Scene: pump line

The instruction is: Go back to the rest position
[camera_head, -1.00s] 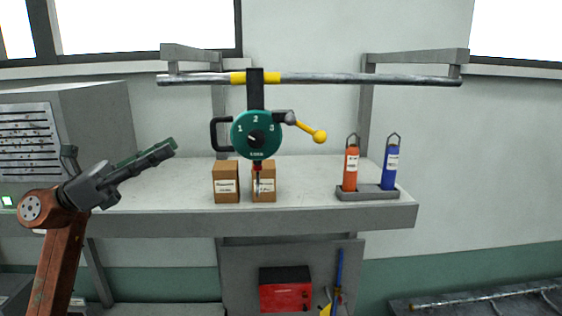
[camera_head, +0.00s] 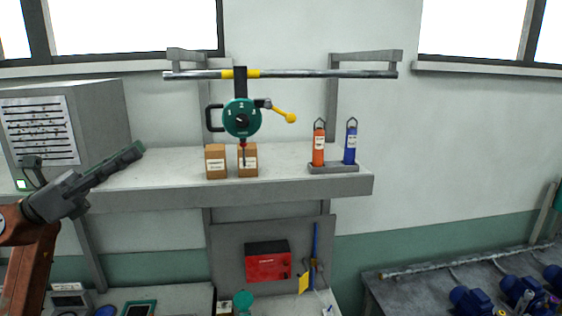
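My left gripper (camera_head: 115,165) comes in from the left edge on an orange-brown arm, in front of the shelf's left part. Its dark, green-tinged fingers point up and right. They show edge-on, so I cannot tell whether they are open or shut, and nothing shows clearly between them. My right gripper is not in view. A green dial device (camera_head: 242,118) with numbers, a black handle and a yellow-knobbed lever hangs from a metal bar (camera_head: 310,73) above the shelf.
The shelf (camera_head: 290,186) carries two cardboard boxes (camera_head: 215,162), and an orange bottle (camera_head: 319,146) and blue bottle (camera_head: 350,145) in a grey holder. A grey cabinet (camera_head: 100,120) stands left. A red box (camera_head: 268,262) is below. A bench with blue pumps (camera_head: 472,300) is at lower right.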

